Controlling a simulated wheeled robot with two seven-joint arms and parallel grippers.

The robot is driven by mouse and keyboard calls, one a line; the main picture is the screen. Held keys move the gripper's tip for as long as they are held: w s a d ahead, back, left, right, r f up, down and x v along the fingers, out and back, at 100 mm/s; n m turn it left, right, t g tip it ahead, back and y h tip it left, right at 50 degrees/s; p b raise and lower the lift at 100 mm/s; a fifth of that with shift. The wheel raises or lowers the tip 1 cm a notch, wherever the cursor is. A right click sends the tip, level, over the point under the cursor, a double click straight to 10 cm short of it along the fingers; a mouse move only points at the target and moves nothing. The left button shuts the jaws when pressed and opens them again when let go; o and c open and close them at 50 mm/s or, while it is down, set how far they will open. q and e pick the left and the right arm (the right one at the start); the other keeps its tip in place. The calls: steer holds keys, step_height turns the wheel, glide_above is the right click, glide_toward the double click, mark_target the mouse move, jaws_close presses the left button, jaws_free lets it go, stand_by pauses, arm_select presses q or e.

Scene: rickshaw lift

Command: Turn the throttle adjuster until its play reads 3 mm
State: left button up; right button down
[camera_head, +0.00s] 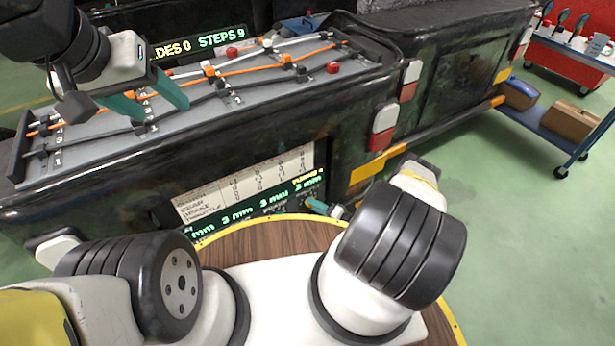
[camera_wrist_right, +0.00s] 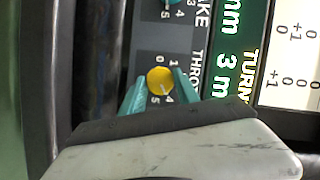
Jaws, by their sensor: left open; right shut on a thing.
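The throttle adjuster (camera_wrist_right: 160,81) is a yellow round knob with a pale pointer mark, on a dark panel lettered "THRO" with digits around it. My right gripper (camera_wrist_right: 157,84) has its teal fingers shut on the knob's two sides in the right wrist view. My left gripper (camera_head: 163,108) is open and empty above the grey rack.
A teal knob (camera_wrist_right: 172,3) labelled "AKE" sits next to the yellow one. A printed chart (camera_head: 245,185) is above the readout. The grey rack (camera_head: 290,85) carries orange and black cables. A blue cart (camera_head: 555,130) stands right on open green floor.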

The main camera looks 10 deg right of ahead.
steer(key=c, duration=0.9)
jaws_free()
steer(key=f+v, duration=0.1)
steer(key=v, duration=0.6)
steer(key=shift+s+d+r, duration=0.3)
steer(key=shift+d+r, duration=0.05)
steer(key=shift+r, duration=0.15)
